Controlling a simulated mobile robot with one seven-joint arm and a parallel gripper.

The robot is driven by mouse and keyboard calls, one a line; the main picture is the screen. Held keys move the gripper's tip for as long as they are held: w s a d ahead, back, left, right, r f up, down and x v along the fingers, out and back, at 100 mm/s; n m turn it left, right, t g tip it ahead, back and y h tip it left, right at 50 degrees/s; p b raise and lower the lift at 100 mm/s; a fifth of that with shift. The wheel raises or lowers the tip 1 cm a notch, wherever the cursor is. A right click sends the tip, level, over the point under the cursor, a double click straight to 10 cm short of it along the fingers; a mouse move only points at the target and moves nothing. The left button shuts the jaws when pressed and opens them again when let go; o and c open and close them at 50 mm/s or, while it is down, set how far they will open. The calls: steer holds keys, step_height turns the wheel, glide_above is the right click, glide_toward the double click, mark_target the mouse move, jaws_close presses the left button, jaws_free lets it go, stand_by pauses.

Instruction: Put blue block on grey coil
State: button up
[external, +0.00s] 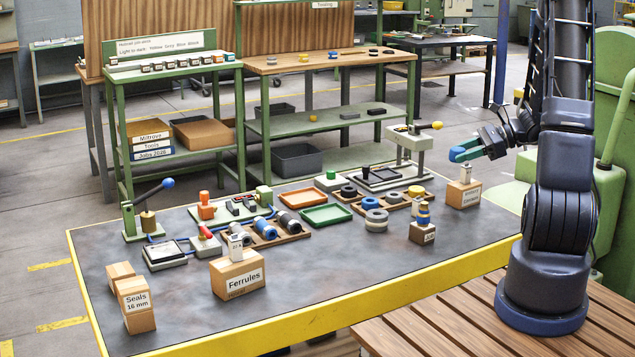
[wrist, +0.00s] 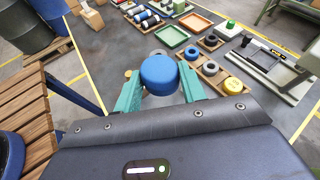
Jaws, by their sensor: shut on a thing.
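My gripper (external: 462,152) is shut on a round blue block (wrist: 159,74), held between its teal fingers (wrist: 128,95). In the external view the block is in the air above the right end of the table, mostly covered by the fingers. A grey coil (external: 376,225) sits on the table, left of and below my gripper in that view.
A brown tray (external: 405,204) with dark rings and a yellow piece stands beside the coil. A small box (external: 422,236) carries a blue and orange stack. A lever press (external: 408,150) rises behind. Green and orange trays (external: 326,215) lie to the left.

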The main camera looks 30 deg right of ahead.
mark_target(383, 213)
steer(key=shift+w+a+r, duration=0.25)
steer(key=shift+a+r, duration=0.05)
steer(key=shift+r, duration=0.1)
steer(key=w+a+r+n+g+y, duration=0.1)
steer(key=w+a+r, duration=0.1)
steer(key=w+a, duration=0.5)
steer(key=w+a+r+n+g, duration=0.1)
steer(key=w+a+r, duration=0.15)
steer(key=a, duration=0.75)
steer(key=f, duration=2)
steer(key=shift+w+a, duration=0.15)
steer(key=shift+w, duration=0.05)
steer(key=shift+f, duration=0.1)
steer(key=o, duration=1)
steer(key=shift+c, duration=0.2)
